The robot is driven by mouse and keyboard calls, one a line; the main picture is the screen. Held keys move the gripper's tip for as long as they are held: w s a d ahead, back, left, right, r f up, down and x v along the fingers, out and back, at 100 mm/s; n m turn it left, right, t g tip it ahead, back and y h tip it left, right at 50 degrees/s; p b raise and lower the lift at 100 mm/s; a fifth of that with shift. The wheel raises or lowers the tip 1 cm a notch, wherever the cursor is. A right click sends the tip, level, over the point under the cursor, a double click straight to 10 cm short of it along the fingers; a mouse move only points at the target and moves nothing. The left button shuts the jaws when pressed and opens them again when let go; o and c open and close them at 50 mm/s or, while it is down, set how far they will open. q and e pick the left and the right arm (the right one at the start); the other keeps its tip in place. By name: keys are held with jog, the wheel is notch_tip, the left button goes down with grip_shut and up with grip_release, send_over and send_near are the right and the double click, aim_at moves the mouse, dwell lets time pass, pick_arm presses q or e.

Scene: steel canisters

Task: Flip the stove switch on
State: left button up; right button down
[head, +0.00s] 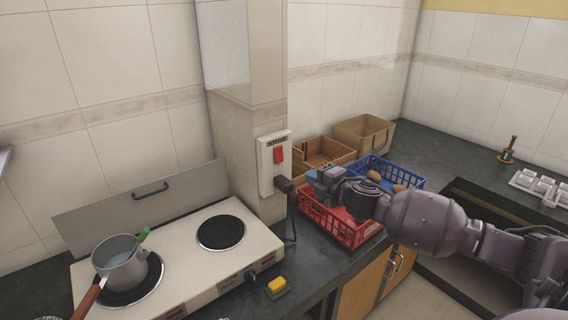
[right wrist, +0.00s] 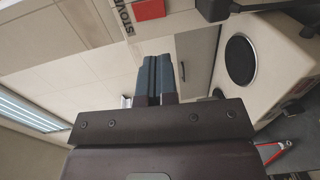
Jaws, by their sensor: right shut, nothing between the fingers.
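The stove switch is a red rocker (head: 279,155) on a white wall box (head: 265,170) labelled "STOVE", fixed to the tiled pillar. In the right wrist view the red rocker (right wrist: 150,9) shows at the top edge, partly cut off, beside its lettering. My right gripper (head: 311,177) is just right of and slightly below the box in the head view, apart from the rocker. Its two blue-grey fingers (right wrist: 158,60) are shut together and empty, pointing toward the wall side. My left gripper is not in view.
A black plug (head: 284,186) with a cable sits at the box's lower edge. The stove (head: 190,262) carries a pot (head: 120,265) at left. Red (head: 350,236) and blue (head: 408,176) baskets stand under and behind my right arm. A sponge (head: 277,286) lies at the front.

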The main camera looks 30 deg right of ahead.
aim_at(279, 160)
pick_arm(q)
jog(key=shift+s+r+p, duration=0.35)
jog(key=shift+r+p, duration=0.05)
jog(key=shift+p, duration=0.45)
pick_arm(e)
jog(key=w, duration=0.4)
jog(key=w+f, duration=0.1)
jog(key=w, duration=0.3)
jog(key=w+a, duration=0.1)
jog(key=w, duration=0.3)
jog(key=shift+w+f, duration=0.3)
jog(key=shift+w, duration=0.1)
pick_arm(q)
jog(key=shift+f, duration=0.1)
